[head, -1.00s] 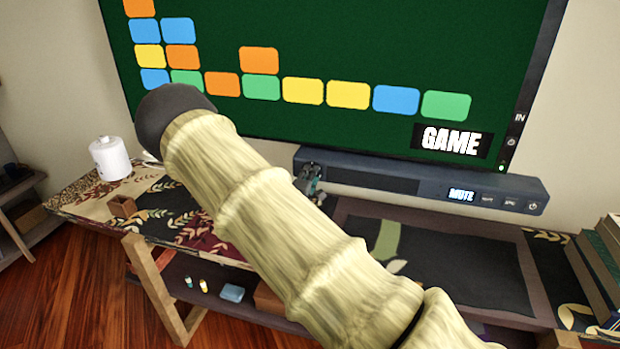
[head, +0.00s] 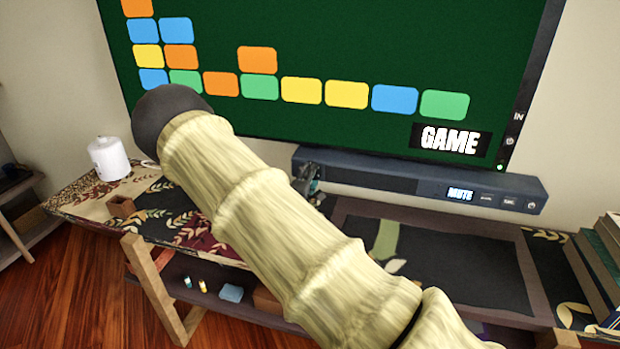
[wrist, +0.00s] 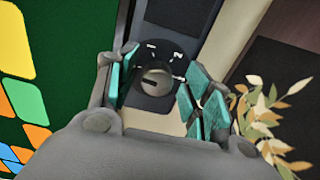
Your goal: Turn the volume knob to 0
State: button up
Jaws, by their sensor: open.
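The volume knob (wrist: 155,84) is a round, light knob with a dark mark, set in a dark dial with white marks on the soundbar. In the wrist view it sits between the teal finger pads of my gripper (wrist: 158,92), which is open around it. I cannot tell whether either pad touches it. The soundbar (head: 380,180) stands below the TV, and its display (head: 460,194) reads MUTE. In the head view my gripper (head: 308,180) is at the soundbar's left end, partly behind my arm, and the knob is hidden there.
The large TV (head: 330,50) with coloured blocks and GAME stands right behind the soundbar. A white cylinder (head: 108,158) and a small brown box (head: 120,207) are on the left of the patterned table. Books (head: 600,265) stand at the right.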

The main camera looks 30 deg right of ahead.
jog(key=v, duration=1.1)
jog(key=shift+s+a, duration=0.25)
jog(key=shift+s, duration=0.05)
jog(key=w+d+m+p, duration=0.7)
jog(key=m+p, duration=0.4)
jog(key=m, duration=0.5)
jog(key=shift+w+d+m, duration=0.3)
jog(key=shift+d+m, duration=0.1)
jog(key=shift+d, duration=0.2)
jog(key=shift+f, duration=0.1)
jog(key=c, duration=1)
